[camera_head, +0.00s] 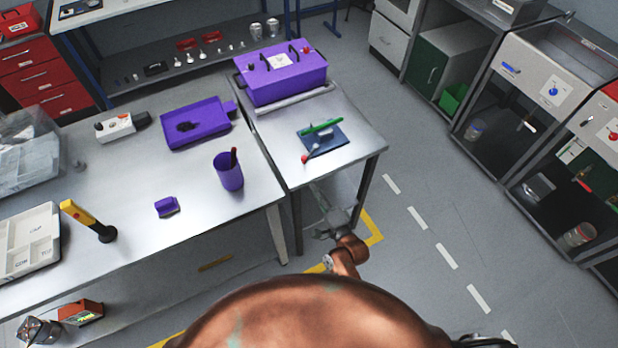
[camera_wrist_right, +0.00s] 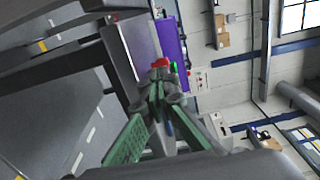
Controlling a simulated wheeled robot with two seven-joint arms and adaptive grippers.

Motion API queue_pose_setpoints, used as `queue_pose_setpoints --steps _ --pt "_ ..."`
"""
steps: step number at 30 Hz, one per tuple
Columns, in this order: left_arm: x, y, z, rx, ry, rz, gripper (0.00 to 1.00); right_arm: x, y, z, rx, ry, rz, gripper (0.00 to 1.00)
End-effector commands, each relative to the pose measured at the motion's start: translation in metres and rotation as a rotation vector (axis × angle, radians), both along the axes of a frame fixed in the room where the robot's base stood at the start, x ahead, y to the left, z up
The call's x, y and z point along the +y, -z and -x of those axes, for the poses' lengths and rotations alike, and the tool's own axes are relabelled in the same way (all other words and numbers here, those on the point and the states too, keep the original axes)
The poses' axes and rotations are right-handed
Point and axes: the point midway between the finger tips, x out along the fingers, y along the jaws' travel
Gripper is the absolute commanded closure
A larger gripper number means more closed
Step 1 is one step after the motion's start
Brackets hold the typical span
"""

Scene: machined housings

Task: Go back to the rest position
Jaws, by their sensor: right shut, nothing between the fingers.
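My right gripper (camera_head: 330,222) is in the head view, low in front of the small side table (camera_head: 352,165), near its front legs. In the right wrist view its green-padded fingers (camera_wrist_right: 160,92) come together at the tips with nothing between them. Part of the gripper is hard to make out against the grey floor and shelf in the head view. My left gripper is in neither view.
The side table holds a purple box (camera_head: 281,75) and a blue mat (camera_head: 322,142) with tools on it. The long workbench (camera_head: 115,190) on the left carries a purple cup (camera_head: 229,172) and purple tray (camera_head: 196,125). Floor (camera_head: 430,205) to the right is clear.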

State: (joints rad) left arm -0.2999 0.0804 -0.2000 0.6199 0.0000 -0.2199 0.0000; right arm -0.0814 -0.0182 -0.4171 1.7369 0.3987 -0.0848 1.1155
Motion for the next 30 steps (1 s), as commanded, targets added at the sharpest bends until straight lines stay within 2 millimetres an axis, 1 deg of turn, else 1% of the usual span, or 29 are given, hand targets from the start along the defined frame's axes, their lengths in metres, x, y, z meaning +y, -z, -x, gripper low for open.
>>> queue_pose_setpoints --steps 1,3,6,24,26,27,29,30 --pt "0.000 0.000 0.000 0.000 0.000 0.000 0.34 -0.003 0.000 0.006 0.000 0.000 0.000 1.00" --pt "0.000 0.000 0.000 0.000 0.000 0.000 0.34 -0.005 0.001 0.012 0.001 0.000 0.000 1.00" --pt "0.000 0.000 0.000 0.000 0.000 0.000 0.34 -0.007 0.000 0.017 -0.001 -0.001 0.001 1.00" --pt "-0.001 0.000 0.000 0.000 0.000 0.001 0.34 -0.008 0.001 0.017 0.001 -0.001 0.003 1.00" --pt "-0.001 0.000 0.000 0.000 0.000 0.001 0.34 -0.009 0.008 0.018 0.008 0.001 0.017 1.00" --pt "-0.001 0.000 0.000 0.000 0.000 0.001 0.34 -0.011 0.017 0.019 0.017 0.002 0.037 1.00" --pt "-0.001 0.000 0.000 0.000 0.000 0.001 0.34 -0.016 0.039 0.022 0.039 0.006 0.086 1.00" --pt "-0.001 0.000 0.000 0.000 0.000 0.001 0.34 -0.022 0.059 0.026 0.059 0.007 0.133 1.00"
